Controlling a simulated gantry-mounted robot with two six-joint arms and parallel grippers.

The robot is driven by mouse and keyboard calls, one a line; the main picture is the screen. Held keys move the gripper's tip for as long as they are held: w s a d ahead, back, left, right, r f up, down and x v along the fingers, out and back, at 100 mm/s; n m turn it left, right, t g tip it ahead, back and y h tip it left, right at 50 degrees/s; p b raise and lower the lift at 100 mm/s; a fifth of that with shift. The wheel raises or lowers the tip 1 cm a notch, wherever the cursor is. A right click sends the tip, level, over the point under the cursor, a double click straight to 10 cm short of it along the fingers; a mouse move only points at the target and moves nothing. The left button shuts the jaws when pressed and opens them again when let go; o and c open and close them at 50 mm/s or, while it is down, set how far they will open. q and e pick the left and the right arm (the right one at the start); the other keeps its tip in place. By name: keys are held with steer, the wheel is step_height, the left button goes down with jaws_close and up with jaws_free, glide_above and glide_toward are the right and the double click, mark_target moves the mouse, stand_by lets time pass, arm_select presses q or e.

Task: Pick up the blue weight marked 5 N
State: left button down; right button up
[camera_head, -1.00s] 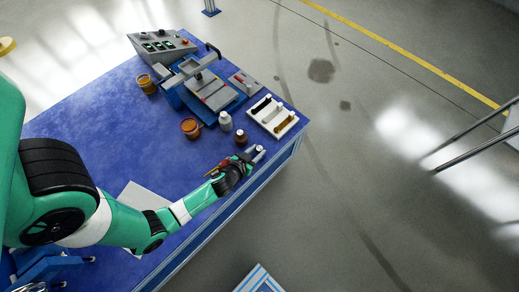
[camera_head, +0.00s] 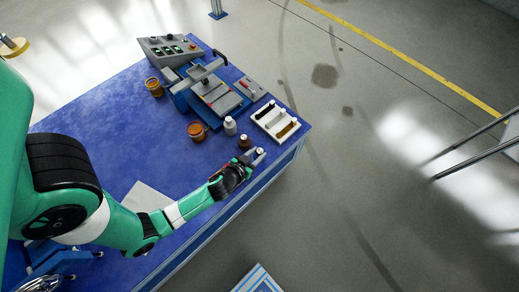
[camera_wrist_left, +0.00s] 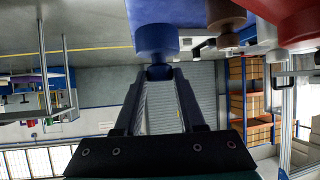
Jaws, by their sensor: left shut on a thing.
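The blue weight (camera_wrist_left: 157,40) shows at the top of the left wrist view, with its narrow neck and knob between my fingertips. My left gripper (camera_wrist_left: 158,76) is shut on that knob. In the head view my left gripper (camera_head: 259,154) is at the table's right front edge, just in front of a small dark brown weight (camera_head: 244,142). The blue weight is hard to make out there against the blue table. I cannot read its marking or tell whether it is clear of the table. My right gripper is not in view.
A white weight (camera_head: 230,126) and an orange-brown jar (camera_head: 196,132) stand behind the gripper on the blue table (camera_head: 110,130). A white tray (camera_head: 262,112) lies at the right edge. A test rig (camera_head: 205,92) and control box (camera_head: 168,48) are at the back.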

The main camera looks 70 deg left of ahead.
arm_select(q)
steer(key=w+p+v, duration=0.1)
steer(key=v, duration=1.3)
steer(key=shift+d+r+p, duration=0.35)
steer(key=shift+d+p, duration=0.05)
steer(key=shift+d, duration=0.05)
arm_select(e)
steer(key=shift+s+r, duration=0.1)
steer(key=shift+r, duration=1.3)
